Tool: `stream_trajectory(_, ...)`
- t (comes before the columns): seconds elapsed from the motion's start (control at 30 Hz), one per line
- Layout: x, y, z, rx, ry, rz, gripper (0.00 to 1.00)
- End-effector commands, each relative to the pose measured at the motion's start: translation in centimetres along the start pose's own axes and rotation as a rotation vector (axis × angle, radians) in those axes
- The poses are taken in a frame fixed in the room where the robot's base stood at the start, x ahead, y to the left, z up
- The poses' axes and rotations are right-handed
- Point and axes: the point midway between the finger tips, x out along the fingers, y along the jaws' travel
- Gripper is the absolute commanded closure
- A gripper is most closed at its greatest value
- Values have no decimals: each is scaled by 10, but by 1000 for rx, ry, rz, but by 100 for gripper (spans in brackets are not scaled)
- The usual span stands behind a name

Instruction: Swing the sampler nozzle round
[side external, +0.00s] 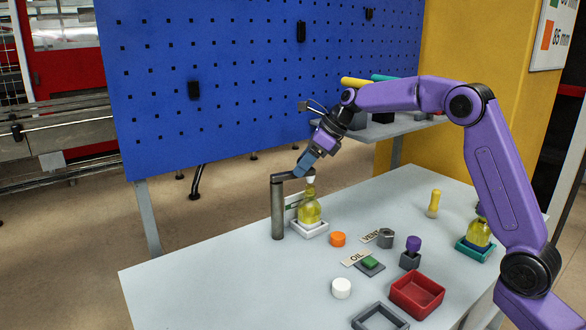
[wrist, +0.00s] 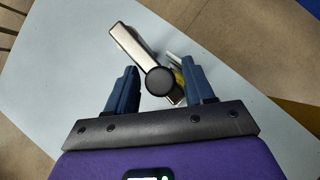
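The sampler is a grey upright post (side external: 278,210) with a short arm at its top, reaching right over a bottle of yellow liquid (side external: 310,210). The bottle stands in a white tray (side external: 313,231). In the wrist view the steel nozzle arm (wrist: 136,47) runs diagonally, with a round black knob (wrist: 160,81) on it. My gripper (side external: 302,168) is down at the nozzle arm. Its two blue fingers stand apart in the wrist view (wrist: 160,68), one on each side of the knob, with gaps visible. The bottle is mostly hidden there.
An orange cap (side external: 338,239), a white cap (side external: 341,288), a red tray (side external: 417,293) and a grey tray (side external: 380,318) are on the table (side external: 210,275). A second yellow bottle (side external: 478,233) stands in a teal tray at right. A blue pegboard (side external: 240,80) rises behind.

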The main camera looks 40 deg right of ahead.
Motion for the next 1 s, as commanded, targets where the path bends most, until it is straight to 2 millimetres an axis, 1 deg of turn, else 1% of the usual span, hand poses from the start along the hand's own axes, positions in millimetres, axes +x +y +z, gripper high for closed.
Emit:
stream_trajectory(0.03,8,1,-4,0,12,4,57)
stream_trajectory(0.33,8,2,-4,-1,14,4,59)
stream_trajectory(0.43,7,4,-6,-1,14,3,64)
stream_trajectory(0.53,5,8,-8,-1,15,4,63)
stream_trajectory(0.67,4,13,-10,-2,16,6,63)
stream_trajectory(0.77,4,13,-10,-1,15,6,65)
stream_trajectory(1.0,2,13,-8,0,10,5,66)
